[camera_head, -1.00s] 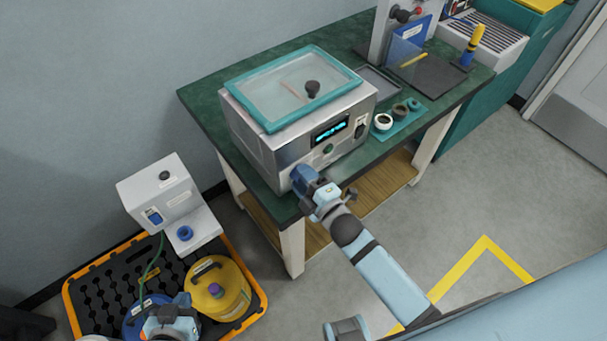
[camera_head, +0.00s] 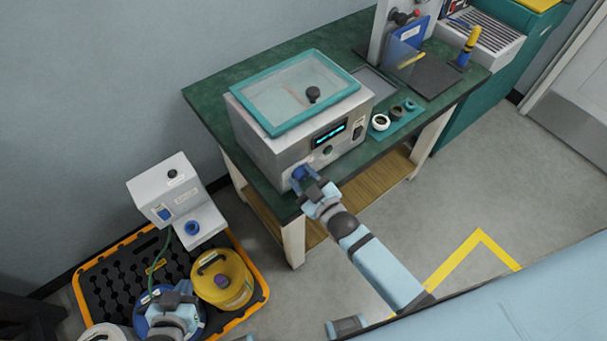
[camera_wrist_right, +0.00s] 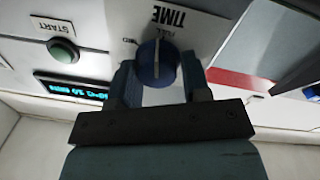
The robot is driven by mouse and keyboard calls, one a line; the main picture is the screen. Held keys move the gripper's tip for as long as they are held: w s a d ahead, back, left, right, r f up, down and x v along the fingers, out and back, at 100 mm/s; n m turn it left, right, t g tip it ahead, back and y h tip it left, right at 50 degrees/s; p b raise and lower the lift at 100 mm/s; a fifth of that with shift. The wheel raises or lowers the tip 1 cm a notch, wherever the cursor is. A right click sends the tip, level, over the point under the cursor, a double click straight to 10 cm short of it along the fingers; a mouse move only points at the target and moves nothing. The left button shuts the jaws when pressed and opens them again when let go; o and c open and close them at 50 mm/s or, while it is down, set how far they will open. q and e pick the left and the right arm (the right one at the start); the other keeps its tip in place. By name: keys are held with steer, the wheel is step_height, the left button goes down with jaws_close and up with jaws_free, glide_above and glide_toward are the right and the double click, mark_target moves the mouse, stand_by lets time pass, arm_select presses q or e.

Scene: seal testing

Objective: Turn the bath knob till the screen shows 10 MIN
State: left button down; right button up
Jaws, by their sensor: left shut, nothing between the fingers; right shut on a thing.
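The bath (camera_head: 290,150) is a metal box with a teal-framed clear lid on the green bench. Its blue knob (camera_wrist_right: 157,63), under the upside-down TIME label, sits between the fingers of my right gripper (camera_wrist_right: 160,85), which is shut on it. In the head view the right gripper (camera_head: 308,182) is at the lower left of the bath front and partly hides the knob. The screen (camera_head: 329,133) is lit with cyan characters; it also shows upside down in the right wrist view (camera_wrist_right: 72,88), too small to read surely. My left gripper (camera_head: 172,296) is shut and empty above a blue container.
A green START button (camera_wrist_right: 63,50) is near the screen. Seal rings lie on a teal mat (camera_head: 398,120) right of the bath. A yellow can (camera_head: 235,268) and a white dispenser (camera_head: 165,185) stand at lower left. Floor right of the bench is clear.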

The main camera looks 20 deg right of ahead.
steer(key=shift+w+d+r+m+p, duration=0.1)
steer(key=shift+r+m+p, duration=0.1)
steer(key=shift+m, duration=0.35)
steer(key=shift+w+d+r+m+p, duration=0.1)
steer(key=shift+m+p, duration=0.05)
steer(key=shift+m, duration=0.4)
steer(key=o, duration=0.6)
steer(key=shift+o, duration=1.2)
steer(key=shift+f, duration=0.2)
steer(key=shift+s, duration=0.1)
steer(key=shift+s, duration=0.2)
steer(key=b+v, duration=0.1)
steer(key=v, duration=1.2)
steer(key=shift+d+b, duration=0.2)
steer(key=shift+b, duration=0.15)
